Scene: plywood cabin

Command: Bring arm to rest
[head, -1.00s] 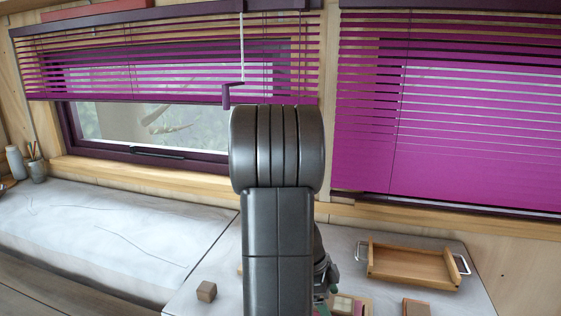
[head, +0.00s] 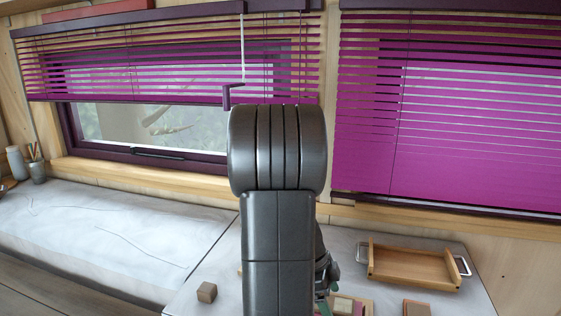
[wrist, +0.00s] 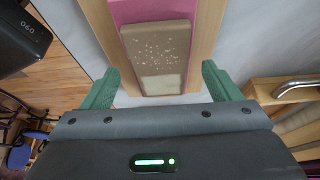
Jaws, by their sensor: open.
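My arm stands upright in the middle of the head view and hides part of the table and the wall behind it. In the wrist view my gripper (wrist: 158,88) has its two green fingers wide apart, with nothing held between them. Beyond the fingertips lies a brown speckled block (wrist: 158,55) on a pink and wooden board (wrist: 205,35). I cannot tell the exact height of the gripper above it. In the head view only a bit of my gripper (head: 328,285) shows beside my arm, partly hidden.
A wooden tray (head: 410,281) with metal handles stands on the table (head: 345,240) at right. A small brown cube (head: 206,292) lies left of my arm. A pale cushioned bench (head: 90,225) fills the left. Behind are windows with purple blinds (head: 450,100).

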